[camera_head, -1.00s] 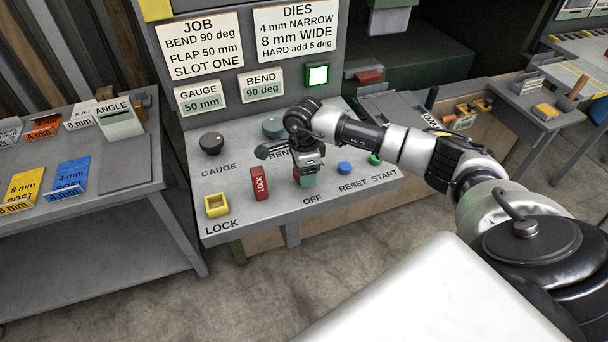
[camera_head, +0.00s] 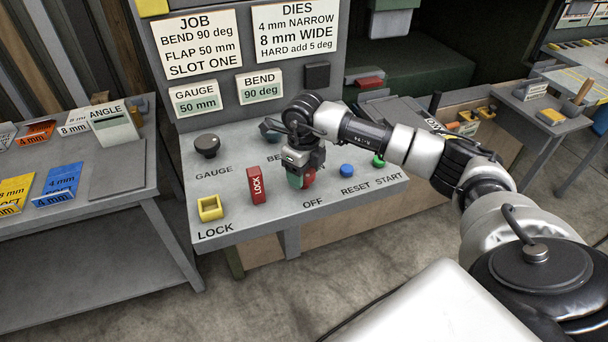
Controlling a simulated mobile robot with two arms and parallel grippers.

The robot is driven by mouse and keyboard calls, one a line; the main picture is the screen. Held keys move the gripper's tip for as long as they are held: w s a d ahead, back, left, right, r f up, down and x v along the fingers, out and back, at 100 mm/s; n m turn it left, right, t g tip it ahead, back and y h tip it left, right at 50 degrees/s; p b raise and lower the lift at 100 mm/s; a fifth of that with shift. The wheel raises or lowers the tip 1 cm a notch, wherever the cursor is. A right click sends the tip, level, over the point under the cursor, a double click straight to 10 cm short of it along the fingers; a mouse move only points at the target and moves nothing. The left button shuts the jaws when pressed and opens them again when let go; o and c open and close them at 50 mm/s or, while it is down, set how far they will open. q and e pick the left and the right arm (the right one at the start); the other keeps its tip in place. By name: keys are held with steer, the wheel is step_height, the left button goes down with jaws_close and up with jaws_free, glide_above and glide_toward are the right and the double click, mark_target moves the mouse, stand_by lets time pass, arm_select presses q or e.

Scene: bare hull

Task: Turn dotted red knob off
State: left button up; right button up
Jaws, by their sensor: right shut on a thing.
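A square lamp (camera_head: 316,75) on the upright board above is dark. My left gripper is not in view.
On the panel are a dark GAUGE knob (camera_head: 207,145), a red LOCK tag (camera_head: 257,185), a yellow socket (camera_head: 210,207), a blue RESET button (camera_head: 347,170) and a green START button (camera_head: 378,161). A side table (camera_head: 118,178) with cards stands left.

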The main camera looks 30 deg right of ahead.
steer(key=shift+w+m+b, duration=0.1)
steer(key=shift+m+b, duration=0.25)
steer(key=shift+m, duration=0.65)
steer(key=shift+r, duration=0.1)
steer(key=o, duration=0.9)
step_height(320, 180, up, 10)
steer(key=b, duration=0.2)
steer(key=shift+f+b, duration=0.25)
steer(key=shift+b, duration=0.15)
steer(key=shift+r, duration=0.6)
